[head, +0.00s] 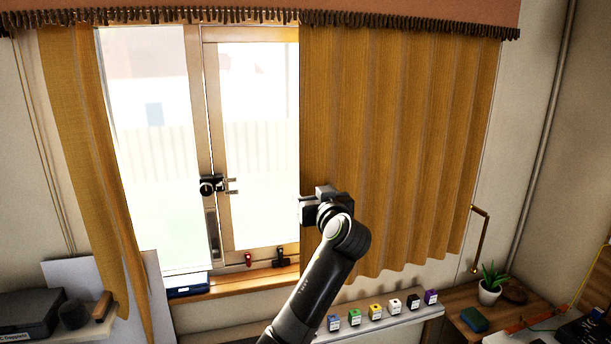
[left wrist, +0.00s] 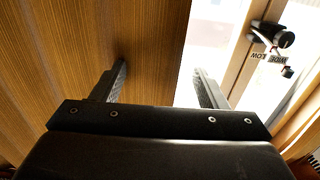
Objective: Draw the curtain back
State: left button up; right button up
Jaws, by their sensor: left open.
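The right-hand curtain (head: 400,140) is mustard-coloured and pleated. It hangs over the right part of the window, its left edge running down the middle of the opening. The left-hand curtain (head: 80,140) is bunched narrow at the far left. My left gripper (head: 306,203) is at the right-hand curtain's left edge, about two thirds of the way down. In the left wrist view its two fingers (left wrist: 160,68) are apart. The curtain (left wrist: 90,45) lies behind the left finger and bright window behind the right, with the edge between them. I cannot tell whether they touch cloth.
A black window fitting (head: 212,186) sticks out on the frame left of the gripper. Red and black clips (head: 265,259) stand on the sill. A shelf with several coloured cubes (head: 375,312) runs below the curtain. A potted plant (head: 490,288) stands at lower right.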

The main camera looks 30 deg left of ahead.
aim_at(308, 185)
pick_arm(q)
jog(key=p+x, duration=0.2)
jog(key=x, duration=0.3)
jog(key=shift+w+a+r, duration=0.15)
jog(key=shift+w+a, duration=0.5)
jog(key=shift+a, duration=0.1)
jog(key=c, duration=1.4)
